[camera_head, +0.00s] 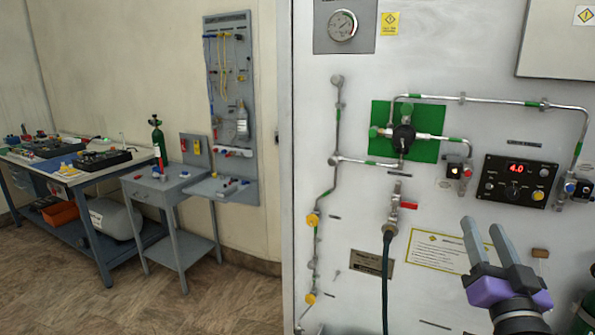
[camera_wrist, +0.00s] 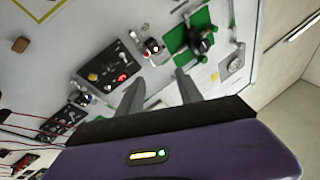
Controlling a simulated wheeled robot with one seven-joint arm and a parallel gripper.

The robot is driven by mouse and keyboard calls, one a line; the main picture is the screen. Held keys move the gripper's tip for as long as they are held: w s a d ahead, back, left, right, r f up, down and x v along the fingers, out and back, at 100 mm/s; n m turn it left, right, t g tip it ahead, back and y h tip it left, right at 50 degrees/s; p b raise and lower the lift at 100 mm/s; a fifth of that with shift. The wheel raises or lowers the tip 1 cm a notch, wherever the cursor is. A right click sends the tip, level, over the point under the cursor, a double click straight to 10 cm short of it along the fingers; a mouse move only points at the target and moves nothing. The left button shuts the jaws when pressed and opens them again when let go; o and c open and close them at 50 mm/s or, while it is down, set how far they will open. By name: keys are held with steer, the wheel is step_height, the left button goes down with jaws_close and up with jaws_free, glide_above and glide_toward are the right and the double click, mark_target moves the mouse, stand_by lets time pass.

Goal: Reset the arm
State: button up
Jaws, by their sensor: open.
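My gripper (camera_head: 491,243) is at the lower right of the head view, in front of the white panel (camera_head: 350,120). Its two grey fingers are apart and point up, with nothing between them. In the wrist view my gripper (camera_wrist: 157,88) also shows spread, empty fingers above its purple body. The panel fittings lie beyond the fingers. They include a green plate with a black knob (camera_head: 404,138) and a black control box (camera_head: 515,182) with a red display reading 4.0. My gripper appears apart from these fittings. Part of the panel's lower right is hidden behind my gripper.
A green cylinder (camera_head: 586,315) stands at the lower right edge. A small grey table (camera_head: 150,189) and workbench (camera_head: 75,176) stand left, with open floor before them.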

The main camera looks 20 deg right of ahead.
steer(key=s+a+f+n+t+y, duration=0.1)
steer(key=s+a+f+n+y, duration=0.3)
steer(key=a+f, duration=0.4)
steer(key=s+a+f+n+y, duration=0.4)
steer(key=a+f, duration=0.2)
steer(key=a, duration=0.3)
steer(key=s+a+f+g+y, duration=0.1)
steer(key=s+a+f, duration=0.2)
steer(key=s, duration=0.3)
steer(key=s+a+f+n+g+y, duration=0.1)
steer(key=s+a+f+g+y, duration=0.1)
steer(key=s+a+f, duration=0.1)
steer(key=s+a+f+n+g+y, duration=0.1)
steer(key=s+a+f, duration=0.3)
steer(key=s, duration=0.4)
steer(key=shift+s+a, duration=0.35)
steer(key=shift+a, duration=0.45)
